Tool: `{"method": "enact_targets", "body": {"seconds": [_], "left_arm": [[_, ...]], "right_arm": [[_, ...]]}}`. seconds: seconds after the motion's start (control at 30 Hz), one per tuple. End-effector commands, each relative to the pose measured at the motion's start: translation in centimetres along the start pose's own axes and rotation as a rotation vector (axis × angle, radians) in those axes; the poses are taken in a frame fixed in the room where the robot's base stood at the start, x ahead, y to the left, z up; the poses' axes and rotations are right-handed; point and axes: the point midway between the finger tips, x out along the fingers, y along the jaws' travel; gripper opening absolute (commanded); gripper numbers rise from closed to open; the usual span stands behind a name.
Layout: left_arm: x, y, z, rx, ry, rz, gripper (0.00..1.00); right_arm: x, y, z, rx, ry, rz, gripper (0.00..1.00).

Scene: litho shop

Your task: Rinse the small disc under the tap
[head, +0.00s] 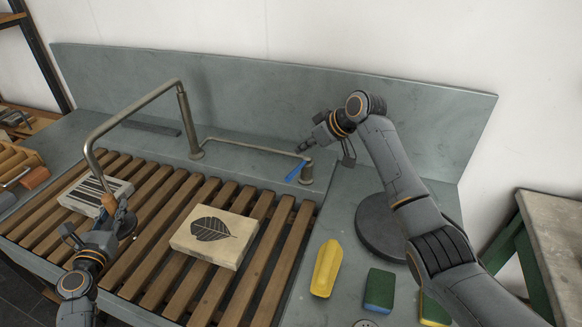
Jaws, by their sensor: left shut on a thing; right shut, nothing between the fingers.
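My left gripper (106,220) is shut on a small tool with an orange-brown handle (121,212). A dark round edge, apparently the small disc (128,229), shows beside it, mostly hidden by the gripper. The tap's bent metal spout (135,110) reaches left over the wooden slats, and its end is just above and left of the held tool. I cannot tell whether water runs. A blue lever (296,171) sits by a short metal post (306,176) at the basin's back right. My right gripper (313,142) is shut and empty, just above that lever, seemingly apart from it.
A striped block (92,193) and a leaf-printed block (213,238) lie on the slats (150,262). On the right counter are a large dark disc (374,232), a yellow scoop-like piece (326,268) and sponges (379,289). A grey backsplash (420,120) stands behind.

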Motion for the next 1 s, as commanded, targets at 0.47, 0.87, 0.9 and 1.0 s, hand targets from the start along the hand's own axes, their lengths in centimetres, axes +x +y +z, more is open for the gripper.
{"method": "enact_targets", "body": {"seconds": [0.47, 0.87, 0.9, 1.0], "left_arm": [[0.1, 0.1, 0.4, 0.001, -0.007, 0.001, 0.0], [0.1, 0.1, 0.5, 0.001, -0.008, 0.001, 0.0], [0.1, 0.1, 0.5, 0.001, -0.008, 0.001, 0.0], [0.1, 0.1, 0.5, 0.001, -0.008, 0.001, 0.0]], "right_arm": [[2.2, -1.2, -0.4, -0.11, -0.006, -0.064, 0.0], [7.3, -1.5, -0.4, -0.109, -0.006, -0.062, 0.0], [7.6, -1.5, -0.4, -0.11, -0.005, -0.061, 0.0], [8.4, -1.5, -0.4, -0.108, -0.004, -0.062, 0.0]]}}
